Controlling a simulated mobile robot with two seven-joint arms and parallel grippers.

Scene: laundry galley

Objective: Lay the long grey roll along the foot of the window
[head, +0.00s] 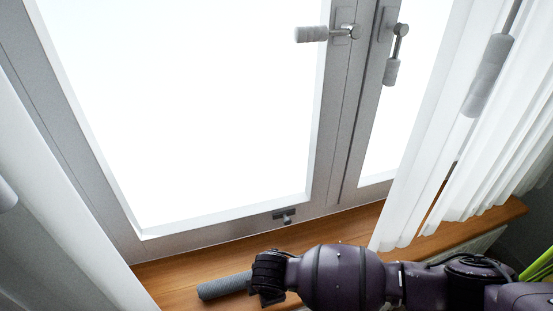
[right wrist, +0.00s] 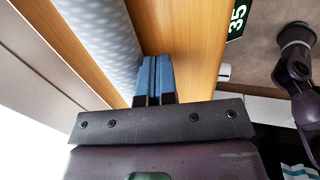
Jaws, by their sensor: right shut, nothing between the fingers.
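The long grey roll (head: 222,287) lies on the wooden window sill (head: 180,270), its left end showing in the head view and the rest hidden behind my right arm. In the right wrist view the roll (right wrist: 105,38) is a pale, textured band running along the wood, with a strip of wood between it and the window frame (head: 225,238). My right gripper (right wrist: 153,65) has its blue fingers together and empty, close beside the roll; whether they touch it I cannot tell. In the head view its dark body (head: 268,277) is over the roll. My left gripper is not seen.
White curtains (head: 430,130) hang at the right, down to the sill near my right arm, and another (head: 60,210) hangs at the left. Window handles (head: 325,34) are well above the sill.

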